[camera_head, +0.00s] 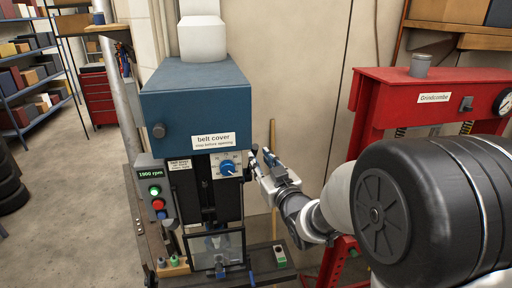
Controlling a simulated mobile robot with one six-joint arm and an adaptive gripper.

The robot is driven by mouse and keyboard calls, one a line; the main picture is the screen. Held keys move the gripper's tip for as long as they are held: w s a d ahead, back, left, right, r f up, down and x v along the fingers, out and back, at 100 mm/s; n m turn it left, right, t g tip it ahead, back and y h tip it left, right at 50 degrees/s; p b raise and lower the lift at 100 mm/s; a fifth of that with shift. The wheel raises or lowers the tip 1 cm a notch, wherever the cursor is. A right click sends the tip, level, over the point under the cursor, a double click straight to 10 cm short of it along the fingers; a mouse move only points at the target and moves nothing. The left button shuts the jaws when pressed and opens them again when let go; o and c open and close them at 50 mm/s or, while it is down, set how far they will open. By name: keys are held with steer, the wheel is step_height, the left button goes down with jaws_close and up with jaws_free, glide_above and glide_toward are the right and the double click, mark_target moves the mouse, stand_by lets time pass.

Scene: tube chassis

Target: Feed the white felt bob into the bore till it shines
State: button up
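A drill press with a blue head (195,105) labelled "belt cover" stands in the middle of the head view. Something pale shows dimly behind the guard, but I cannot make out a white felt bob or a bore there. My gripper (262,168) is at the right side of the press head, close to the blue dial (228,168). A thin upright rod (272,135) shows just behind it. The fingers are small and partly hidden, so I cannot tell whether they hold anything.
A control box (156,195) reads "1900 rpm" and has a lit green button and a red one. Small items (173,264) lie at the table's left, and a small green-topped block (280,257) at its right. A red press frame (420,90) stands right, behind my arm.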

mark_target(256, 154)
steer(key=p+x, duration=0.1)
steer(key=x, duration=0.4)
steer(key=shift+w+a, duration=0.15)
steer(key=shift+w, duration=0.2)
steer(key=shift+c, duration=0.2)
jaws_close()
